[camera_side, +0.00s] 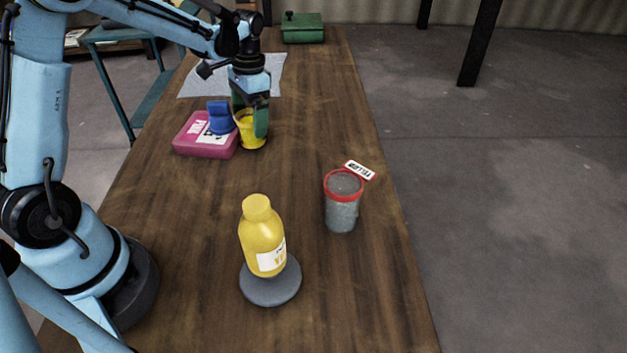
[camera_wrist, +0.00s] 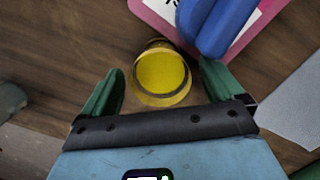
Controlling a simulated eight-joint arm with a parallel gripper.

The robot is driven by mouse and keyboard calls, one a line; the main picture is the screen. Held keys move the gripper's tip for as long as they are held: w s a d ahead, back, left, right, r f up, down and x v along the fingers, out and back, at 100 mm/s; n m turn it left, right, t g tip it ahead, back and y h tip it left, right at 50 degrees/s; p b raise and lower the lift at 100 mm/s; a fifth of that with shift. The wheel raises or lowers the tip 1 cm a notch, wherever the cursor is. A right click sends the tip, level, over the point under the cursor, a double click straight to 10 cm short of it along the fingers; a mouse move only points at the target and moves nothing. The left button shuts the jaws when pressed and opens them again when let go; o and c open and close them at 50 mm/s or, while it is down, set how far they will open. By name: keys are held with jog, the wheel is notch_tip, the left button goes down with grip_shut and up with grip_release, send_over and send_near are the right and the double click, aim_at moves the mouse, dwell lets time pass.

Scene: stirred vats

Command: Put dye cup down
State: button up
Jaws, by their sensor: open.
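The dye cup (camera_side: 250,135) is a small yellow cup standing upright on the wooden table, just right of the pink box. In the wrist view the yellow cup (camera_wrist: 160,77) shows its round mouth with yellow inside, between and slightly beyond my fingertips. My gripper (camera_side: 254,118) is over the cup, with its green fingers pointing down at it. In the wrist view my gripper (camera_wrist: 162,82) is open, with a gap between each green finger and the cup. One finger hides part of the cup in the side view.
A pink box (camera_side: 190,143) with a blue part (camera_side: 220,117) stands beside the cup. A grey vat with red rim (camera_side: 342,205) and a yellow bottle (camera_side: 262,238) on a grey disc (camera_side: 283,292) stand nearer. A green box (camera_side: 303,28) is at the far end. The middle table is clear.

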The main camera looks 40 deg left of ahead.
jog(key=shift+f, duration=0.15)
jog(key=c, duration=1.3)
